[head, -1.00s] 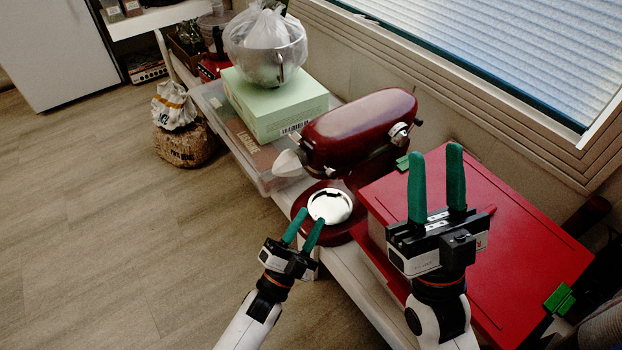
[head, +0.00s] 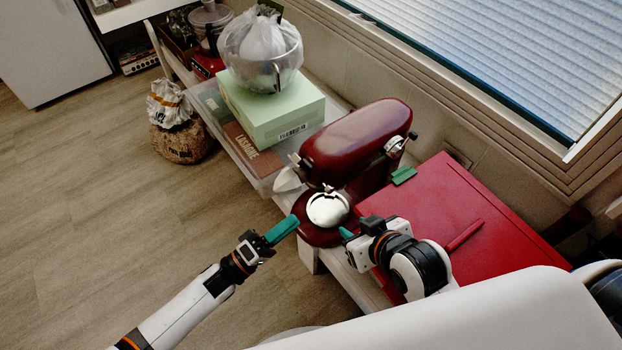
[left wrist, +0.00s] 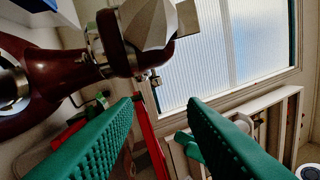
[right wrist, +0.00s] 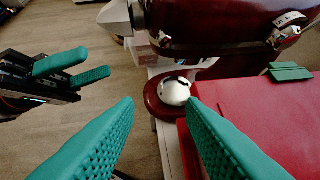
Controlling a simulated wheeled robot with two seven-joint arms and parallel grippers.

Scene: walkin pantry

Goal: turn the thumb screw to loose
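The dark red stand mixer (head: 352,140) has its head raised over a round silver bowl plate (head: 328,209). In the left wrist view, a small silver screw (left wrist: 154,79) at the mixer head's front end looks like the thumb screw. In the right wrist view a small silver knob (right wrist: 165,40) shows at that end. In the head view it is too small to make out surely. My left gripper (head: 284,229) is open and empty, in front of the mixer base, below the head. My right gripper (head: 346,233) is open and empty, close to the plate's right side. Neither touches the mixer.
A red box (head: 440,205) lies right of the mixer, with a green clip (head: 403,175) at its edge. A light green box (head: 272,115) carrying a bagged bowl (head: 262,55) stands left of the mixer.

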